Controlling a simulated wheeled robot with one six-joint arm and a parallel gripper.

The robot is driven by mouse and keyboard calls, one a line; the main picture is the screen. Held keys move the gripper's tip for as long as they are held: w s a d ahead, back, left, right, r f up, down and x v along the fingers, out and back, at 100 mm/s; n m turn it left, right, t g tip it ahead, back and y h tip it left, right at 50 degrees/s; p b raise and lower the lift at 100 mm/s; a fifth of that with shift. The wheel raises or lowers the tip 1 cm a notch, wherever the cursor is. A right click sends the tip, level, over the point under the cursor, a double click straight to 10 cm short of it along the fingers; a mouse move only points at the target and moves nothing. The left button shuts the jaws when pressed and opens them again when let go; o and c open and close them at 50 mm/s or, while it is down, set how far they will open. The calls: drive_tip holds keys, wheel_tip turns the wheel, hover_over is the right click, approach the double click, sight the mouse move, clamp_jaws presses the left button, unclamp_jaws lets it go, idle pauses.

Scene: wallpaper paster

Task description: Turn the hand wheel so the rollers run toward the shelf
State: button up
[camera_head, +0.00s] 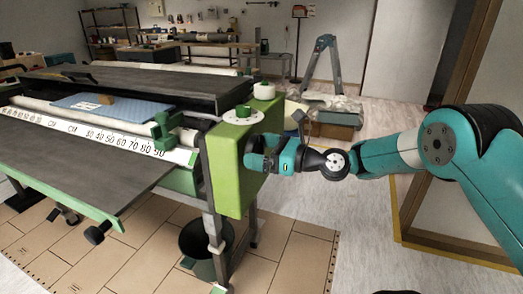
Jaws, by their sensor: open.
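The wallpaper paster has a green end box (232,165) on its right side. My gripper (258,163) is at the right face of this box, reaching in from the right. It is open; its fingertips are small and partly hidden, and I cannot tell whether they touch anything. No hand wheel shows clearly; it may be hidden behind my gripper. White-and-green round knobs (264,91) stand on top of the box. A pale roller (50,107) runs along the machine behind the numbered scale (120,143). A metal shelf (112,24) stands at the back left.
A dark table leaf (85,165) extends at the front left. A black bucket (205,240) stands under the machine. A stepladder (322,65) and boxes (330,128) are behind my arm. A wooden door frame (450,110) is at the right.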

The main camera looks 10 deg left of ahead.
drive_tip(key=c, duration=0.5)
